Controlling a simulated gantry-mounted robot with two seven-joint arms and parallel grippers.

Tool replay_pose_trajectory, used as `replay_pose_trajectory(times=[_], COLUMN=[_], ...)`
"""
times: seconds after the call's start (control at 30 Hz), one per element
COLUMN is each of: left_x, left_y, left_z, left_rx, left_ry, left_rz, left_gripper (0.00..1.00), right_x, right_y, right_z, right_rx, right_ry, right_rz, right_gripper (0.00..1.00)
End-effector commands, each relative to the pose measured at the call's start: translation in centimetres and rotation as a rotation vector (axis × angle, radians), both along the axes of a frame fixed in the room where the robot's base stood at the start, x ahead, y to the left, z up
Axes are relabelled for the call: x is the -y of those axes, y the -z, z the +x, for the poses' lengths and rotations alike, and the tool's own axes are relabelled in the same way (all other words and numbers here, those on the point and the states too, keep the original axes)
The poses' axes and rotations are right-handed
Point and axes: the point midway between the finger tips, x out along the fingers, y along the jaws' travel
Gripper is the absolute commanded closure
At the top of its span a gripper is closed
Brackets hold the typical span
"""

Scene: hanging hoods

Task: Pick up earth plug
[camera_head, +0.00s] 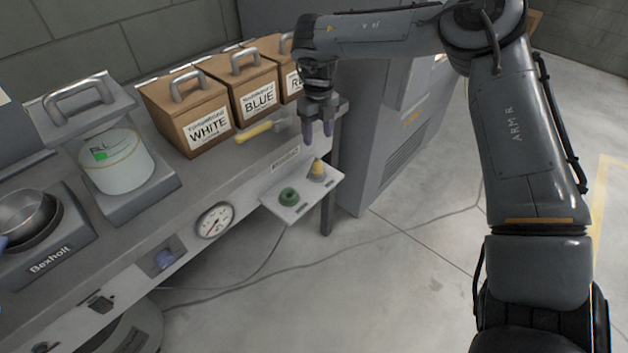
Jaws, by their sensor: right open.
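A small pale shelf (316,197) juts from the front of the bench. On it stand a green ring-shaped piece (288,197) and a yellowish cone-shaped piece (317,169). I cannot tell from their looks which one is the earth plug. My right gripper (318,130) points down with its two purple fingertips apart. It is open and empty, above the shelf and nearly over the yellowish piece, with a gap between. Of my left arm, at most a bluish sliver shows at the left edge.
Brown boxes labelled WHITE (206,128) and BLUE (258,98) and a third box stand along the bench (190,185). A yellow-handled tool (254,130) lies near them. A gauge (214,220) is on the bench front. A grey cabinet (385,120) stands behind the shelf; a cable crosses the floor.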

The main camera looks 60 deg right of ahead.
Motion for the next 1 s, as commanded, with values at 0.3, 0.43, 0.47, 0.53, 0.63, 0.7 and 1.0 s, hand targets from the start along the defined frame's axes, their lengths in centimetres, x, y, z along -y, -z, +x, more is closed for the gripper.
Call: replay_pose_trajectory(times=[0.3,0.43,0.47,0.53,0.63,0.7,1.0], left_x=[0.1,0.2,0.2,0.3,0.3,0.3,0.3], left_y=[2.2,3.1,3.3,3.5,3.7,3.9,6.7], left_z=[0.0,0.0,0.0,0.0,0.0,0.0,0.0], left_rx=[0.003,0.003,0.003,0.002,0.002,0.002,0.001], left_ry=[-0.001,-0.004,-0.005,-0.006,-0.008,-0.008,-0.007], left_rz=[-0.003,-0.007,-0.008,-0.011,-0.014,-0.014,-0.011], left_gripper=[0.00,0.00,0.00,0.00,0.00,0.00,0.00], right_x=[0.0,0.0,0.0,0.0,0.0,0.1,0.4], right_y=[3.6,5.5,5.8,6.3,6.7,6.9,10.0], right_z=[-0.1,-0.1,-0.1,-0.1,0.0,0.0,0.1], right_rx=[-0.003,-0.002,-0.002,-0.002,-0.001,-0.001,-0.001], right_ry=[0.000,0.001,0.001,0.001,0.001,0.001,0.003], right_rz=[0.004,0.003,0.003,0.003,0.003,0.003,0.003], right_gripper=[0.43,0.43,0.43,0.43,0.43,0.43,0.43])
